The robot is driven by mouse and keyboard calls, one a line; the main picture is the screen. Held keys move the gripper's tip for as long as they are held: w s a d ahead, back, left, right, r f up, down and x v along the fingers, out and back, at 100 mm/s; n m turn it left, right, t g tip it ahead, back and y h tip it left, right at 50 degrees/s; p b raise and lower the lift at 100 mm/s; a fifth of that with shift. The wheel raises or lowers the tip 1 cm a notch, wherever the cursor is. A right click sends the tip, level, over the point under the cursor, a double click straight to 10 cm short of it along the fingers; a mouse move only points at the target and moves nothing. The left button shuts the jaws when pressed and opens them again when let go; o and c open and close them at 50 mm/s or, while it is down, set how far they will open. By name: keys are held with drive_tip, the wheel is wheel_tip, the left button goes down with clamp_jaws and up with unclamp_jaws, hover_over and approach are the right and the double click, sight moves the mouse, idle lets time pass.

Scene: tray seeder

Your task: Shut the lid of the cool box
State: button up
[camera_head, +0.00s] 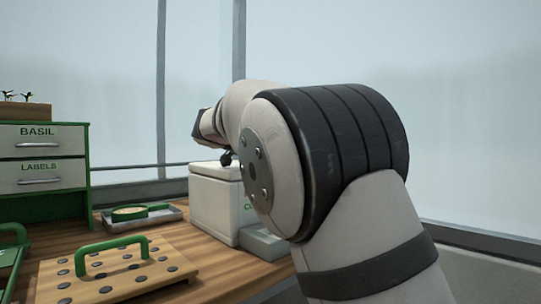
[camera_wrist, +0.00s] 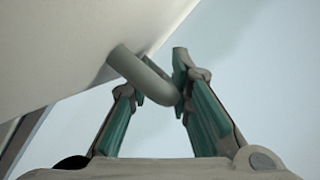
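In the head view my arm hides most of my gripper.
A grey block (camera_head: 263,243) sits beside the cool box at the bench edge. A metal tray (camera_head: 115,226) with a green-rimmed sieve (camera_head: 136,212) lies to the left. A holed wooden board (camera_head: 118,272) with a green handle is in front. Drawers (camera_head: 40,157) stand far left.

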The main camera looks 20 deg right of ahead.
drive_tip(key=v, duration=1.2)
